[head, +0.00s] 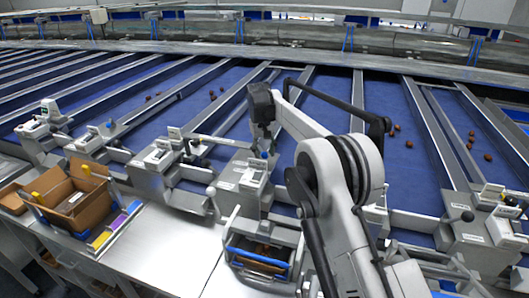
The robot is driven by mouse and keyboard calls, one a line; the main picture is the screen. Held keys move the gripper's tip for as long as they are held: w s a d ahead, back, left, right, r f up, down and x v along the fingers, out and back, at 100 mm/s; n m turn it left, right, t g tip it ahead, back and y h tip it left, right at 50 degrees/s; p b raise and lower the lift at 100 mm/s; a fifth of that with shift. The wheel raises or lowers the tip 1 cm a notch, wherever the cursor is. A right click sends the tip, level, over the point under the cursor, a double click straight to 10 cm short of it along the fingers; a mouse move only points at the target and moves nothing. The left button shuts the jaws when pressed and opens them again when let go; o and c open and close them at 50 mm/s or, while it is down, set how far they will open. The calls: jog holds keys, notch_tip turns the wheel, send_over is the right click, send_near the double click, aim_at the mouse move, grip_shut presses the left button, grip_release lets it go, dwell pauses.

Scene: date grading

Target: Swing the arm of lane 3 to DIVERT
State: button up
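Several lane stations cross the near ends of the blue lanes, each with a grey housing, a small white label and jointed metal parts. One station (245,176) stands just below my gripper, with a grey ball-ended lever (211,192) at its left. Another station (165,155) is further left, and one (490,230) is at the far right. The labels are too small to read, so I cannot tell which is lane 3 or where DIVERT is. The dark end of my arm, with my gripper (262,132), hangs above the middle station. Its fingers are not clear, and contact cannot be judged.
Brown dates (396,130) lie scattered on the blue lanes between metal rails. A cardboard box (75,197) and a colored strip tray (113,228) sit at left. A blue-rimmed bin (258,262) stands front centre. The steel worktop (165,245) has free room. My arm hides part of the right-centre stations.

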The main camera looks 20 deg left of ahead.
jog(key=shift+f, duration=0.1)
grip_shut()
dwell(0.3)
